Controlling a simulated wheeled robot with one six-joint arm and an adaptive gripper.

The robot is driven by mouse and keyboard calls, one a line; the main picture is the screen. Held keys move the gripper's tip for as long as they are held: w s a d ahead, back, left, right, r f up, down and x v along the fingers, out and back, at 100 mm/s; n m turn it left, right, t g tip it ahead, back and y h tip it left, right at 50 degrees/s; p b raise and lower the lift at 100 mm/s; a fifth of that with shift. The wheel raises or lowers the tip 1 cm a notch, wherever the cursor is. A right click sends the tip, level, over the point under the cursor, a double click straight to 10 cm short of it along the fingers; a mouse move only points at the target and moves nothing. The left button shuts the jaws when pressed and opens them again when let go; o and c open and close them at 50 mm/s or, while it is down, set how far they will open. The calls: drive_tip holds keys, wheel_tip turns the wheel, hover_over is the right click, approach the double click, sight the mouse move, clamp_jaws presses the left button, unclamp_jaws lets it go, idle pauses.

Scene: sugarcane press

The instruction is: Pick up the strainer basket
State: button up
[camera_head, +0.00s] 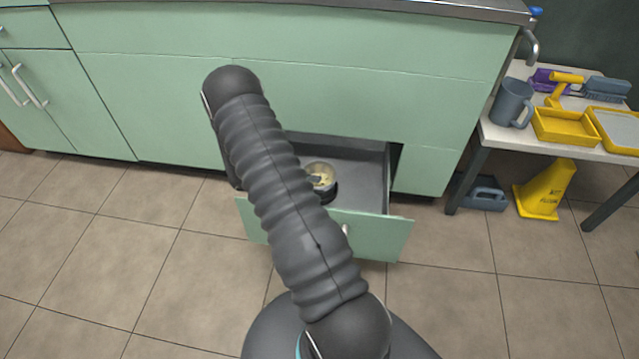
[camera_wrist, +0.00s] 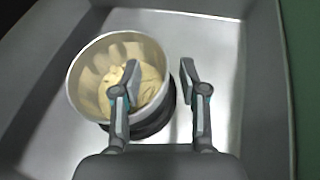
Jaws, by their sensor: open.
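The strainer basket (camera_wrist: 88,85) is a round, pale metal vessel with a dark base and lumpy yellowish contents. It stands upright in the open drawer (camera_head: 362,172) and is partly hidden by my arm in the head view (camera_head: 320,170). My gripper (camera_wrist: 160,76) is open in the wrist view. Its left finger overlaps the basket's opening and its right finger is outside, to the right of the rim. I cannot tell how far the fingertips are above the rim. Nothing is between the fingers but the basket's right edge.
The grey drawer floor is bare right of the basket. The drawer's green front (camera_head: 385,238) faces me. A white side table (camera_head: 560,143) at right holds a grey mug (camera_head: 511,103) and yellow trays (camera_head: 565,127). A yellow floor sign (camera_head: 545,190) stands below.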

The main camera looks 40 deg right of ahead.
drive_tip(key=shift+c, duration=0.2)
clamp_jaws()
drive_tip(key=shift+w, duration=0.15)
